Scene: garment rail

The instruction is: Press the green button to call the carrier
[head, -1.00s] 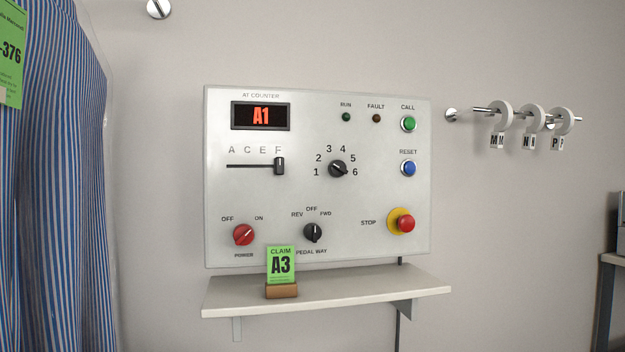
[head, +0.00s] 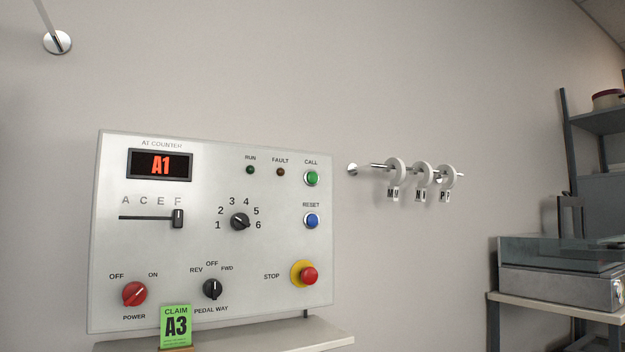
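The green CALL button (head: 312,178) sits at the upper right of the white control panel (head: 210,275) on the wall. Nothing touches it. The display (head: 160,165) reads A1 in red. The slider (head: 178,218) stands at F, and the numbered dial (head: 240,222) appears to point toward 6. The RUN lamp (head: 250,170) and FAULT lamp (head: 280,172) look dark. The blue RESET button (head: 312,220) is below CALL, and the red STOP button (head: 309,275) on its yellow base is lower still. Neither of my grippers is in view.
A shelf (head: 310,337) below the panel holds a green claim card (head: 176,325) marked A3. White ring tags (head: 422,173) hang on a wall rod to the right. A table (head: 560,308) with a grey machine (head: 560,286) stands at far right. The space before the panel looks clear.

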